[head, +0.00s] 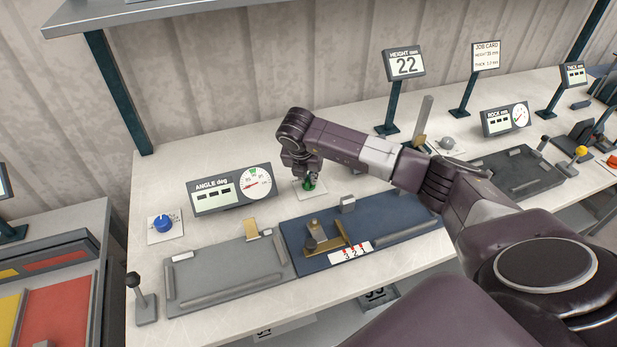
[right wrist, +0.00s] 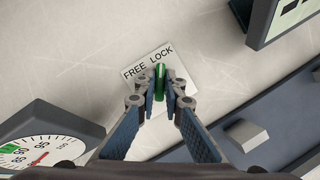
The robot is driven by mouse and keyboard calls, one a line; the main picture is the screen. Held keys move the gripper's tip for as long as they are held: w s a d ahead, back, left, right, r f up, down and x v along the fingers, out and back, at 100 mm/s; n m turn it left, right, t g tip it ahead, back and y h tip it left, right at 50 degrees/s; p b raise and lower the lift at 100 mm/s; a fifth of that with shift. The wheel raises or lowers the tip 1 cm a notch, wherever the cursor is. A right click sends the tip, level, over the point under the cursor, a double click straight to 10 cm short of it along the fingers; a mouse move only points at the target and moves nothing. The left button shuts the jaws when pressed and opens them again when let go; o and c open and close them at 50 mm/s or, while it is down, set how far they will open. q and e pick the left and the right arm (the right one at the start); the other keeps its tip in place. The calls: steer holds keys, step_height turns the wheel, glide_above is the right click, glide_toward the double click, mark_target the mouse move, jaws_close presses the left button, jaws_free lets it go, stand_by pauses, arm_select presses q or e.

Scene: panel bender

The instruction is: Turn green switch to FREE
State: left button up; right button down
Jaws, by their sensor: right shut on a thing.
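The green switch (head: 309,184) sits on a small white plate (head: 312,192) on the bench, right of the angle gauge. In the right wrist view the green switch (right wrist: 160,80) stands between the words FREE and LOCK on its plate (right wrist: 178,67). Its handle lies nearly straight up in that view, tilted neither clearly to FREE nor to LOCK. My right gripper (right wrist: 160,92) points down over the plate, with its two fingers closed on the switch's sides. In the head view my right gripper (head: 307,178) mostly covers the switch. My left gripper does not show.
The angle gauge (head: 230,189) stands close left of my right gripper, with a blue knob (head: 162,223) beyond it. A blue fixture plate (head: 408,207) and a grey plate (head: 222,272) lie in front. The height display (head: 404,65) stands behind my right arm.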

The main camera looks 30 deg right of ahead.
steer(key=n+y+b, duration=0.1)
steer(key=n+b, duration=0.1)
steer(key=n+t+b, duration=0.1)
steer(key=n+b, duration=0.2)
steer(key=n+y+b, duration=0.1)
steer(key=n+b, duration=0.1)
steer(key=b, duration=0.1)
steer(key=shift+d+f+n+y, duration=0.15)
steer(key=shift+f+n+y, duration=0.1)
steer(key=shift+n+y, duration=0.05)
steer(key=n+y+b, duration=0.1)
steer(key=n+b, duration=0.1)
steer(key=shift+r+n, duration=0.1)
steer(key=shift+n, duration=0.2)
steer(key=shift+r+n+y+b, duration=0.15)
steer(key=shift+n+y+b, duration=0.7)
steer(key=shift+n, duration=0.85)
steer(key=c, duration=2)
jaws_free()
steer(key=shift+c, duration=0.2)
